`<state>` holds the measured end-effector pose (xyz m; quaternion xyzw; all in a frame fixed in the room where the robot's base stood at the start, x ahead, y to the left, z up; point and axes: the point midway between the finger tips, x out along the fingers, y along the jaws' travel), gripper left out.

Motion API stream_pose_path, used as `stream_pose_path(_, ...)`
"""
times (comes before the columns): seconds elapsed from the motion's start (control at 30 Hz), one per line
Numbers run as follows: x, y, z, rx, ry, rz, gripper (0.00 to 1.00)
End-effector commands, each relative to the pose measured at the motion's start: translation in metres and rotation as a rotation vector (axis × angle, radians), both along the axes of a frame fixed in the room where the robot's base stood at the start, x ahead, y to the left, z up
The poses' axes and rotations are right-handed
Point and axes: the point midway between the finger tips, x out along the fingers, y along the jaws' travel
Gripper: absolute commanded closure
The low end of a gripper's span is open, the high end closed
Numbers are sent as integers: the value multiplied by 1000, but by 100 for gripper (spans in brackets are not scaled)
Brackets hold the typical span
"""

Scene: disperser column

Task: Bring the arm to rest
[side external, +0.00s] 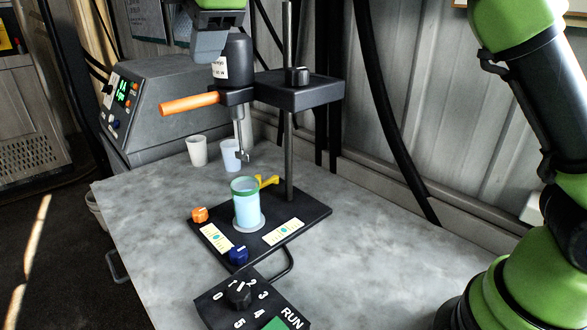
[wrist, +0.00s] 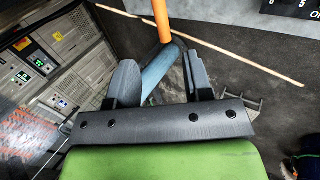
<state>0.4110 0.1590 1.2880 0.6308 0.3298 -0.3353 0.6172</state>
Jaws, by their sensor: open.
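The disperser has a dark motor head (side external: 236,62) on a vertical steel post (side external: 289,150), with an orange handle (side external: 190,103) pointing left. Its shaft (side external: 240,135) hangs above a light-blue, green-rimmed beaker (side external: 248,208) upright on the black base plate (side external: 310,212). My gripper (side external: 209,45) is at the top of the side view, beside the motor head and above the handle. In the wrist view my gripper (wrist: 160,62) is open, its fingers apart. The orange handle also shows there (wrist: 161,20), beyond the fingers; I see no grip on it. A blue-grey shape lies behind the fingers.
A control box (side external: 180,100) with lit displays stands at the back left. A RUN dial panel (side external: 245,297) lies at the front. The grey table (side external: 145,220) is clear at left.

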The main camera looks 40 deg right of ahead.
Motion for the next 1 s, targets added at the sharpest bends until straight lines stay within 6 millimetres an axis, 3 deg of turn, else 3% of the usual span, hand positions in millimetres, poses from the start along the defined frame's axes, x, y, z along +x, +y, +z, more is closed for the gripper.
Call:
stream_pose_path(0.17, -26, -31, 16, 141, 15, -170, 54)
stream_pose_path(0.3, -68, -65, 25, 344, 40, -414, 54)
stream_pose_path(0.43, -116, -92, 20, 542, 66, -661, 54)
stream_pose_path(0.57, -166, -112, 4, 744, 89, -920, 54)
stream_pose_path(0.73, -224, -126, -30, 991, 113, -1242, 54)
stream_pose_path(0.9, -257, -131, -60, 1155, 127, -1458, 54)
stream_pose_path(1.0, -266, -131, -69, 1200, 132, -1518, 54)
